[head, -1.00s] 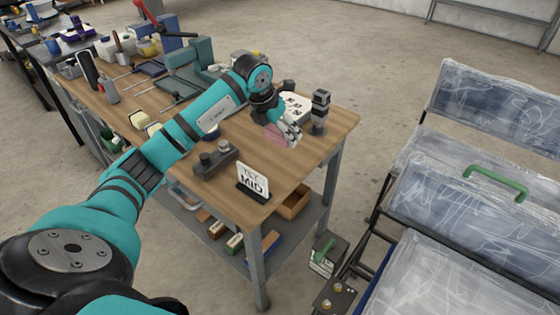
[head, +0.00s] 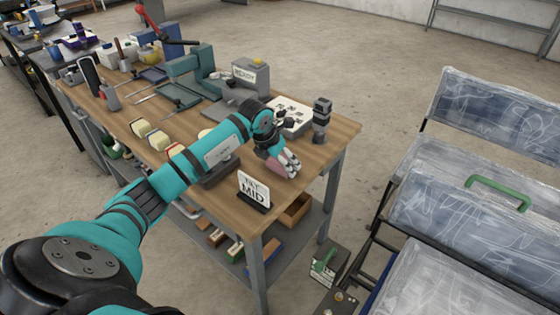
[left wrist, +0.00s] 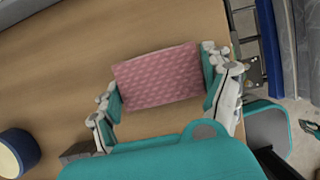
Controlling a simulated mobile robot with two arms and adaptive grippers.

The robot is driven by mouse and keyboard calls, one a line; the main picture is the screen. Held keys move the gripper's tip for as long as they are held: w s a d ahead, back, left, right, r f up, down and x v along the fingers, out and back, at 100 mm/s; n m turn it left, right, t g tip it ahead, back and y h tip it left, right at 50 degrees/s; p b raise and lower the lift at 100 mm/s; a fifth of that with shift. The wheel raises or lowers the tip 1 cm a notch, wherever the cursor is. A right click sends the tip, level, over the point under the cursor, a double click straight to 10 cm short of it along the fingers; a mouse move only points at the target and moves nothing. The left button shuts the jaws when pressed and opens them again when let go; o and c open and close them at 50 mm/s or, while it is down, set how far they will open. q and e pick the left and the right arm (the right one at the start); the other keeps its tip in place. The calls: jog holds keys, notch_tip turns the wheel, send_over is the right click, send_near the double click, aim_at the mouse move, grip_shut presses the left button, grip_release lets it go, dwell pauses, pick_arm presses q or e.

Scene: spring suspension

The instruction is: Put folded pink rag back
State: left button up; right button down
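The folded pink rag (left wrist: 158,76) sits between the two fingers of my left gripper (left wrist: 163,88) in the left wrist view, with a finger pad against each short side. In the head view the left gripper (head: 287,167) is over the right part of the wooden table (head: 225,200), behind the MID sign. A small part of the rag (head: 274,163) shows pink beside the fingers; the rest is hidden. I cannot tell whether the rag touches the table top. My right gripper is in neither view.
The MID sign (head: 254,190) stands near the front edge. A blue-sided cylinder (left wrist: 14,154) shows in the left wrist view. Wrapped panels (head: 450,195) stand right of the table.

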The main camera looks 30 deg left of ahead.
pick_arm(q)
jog(key=o, duration=0.3)
jog(key=shift+o, duration=0.2)
jog(key=shift+r, duration=0.35)
jog(key=v, duration=1.1)
jog(key=shift+s+r, duration=0.15)
jog(key=shift+r, duration=0.15)
jog(key=shift+f, duration=0.1)
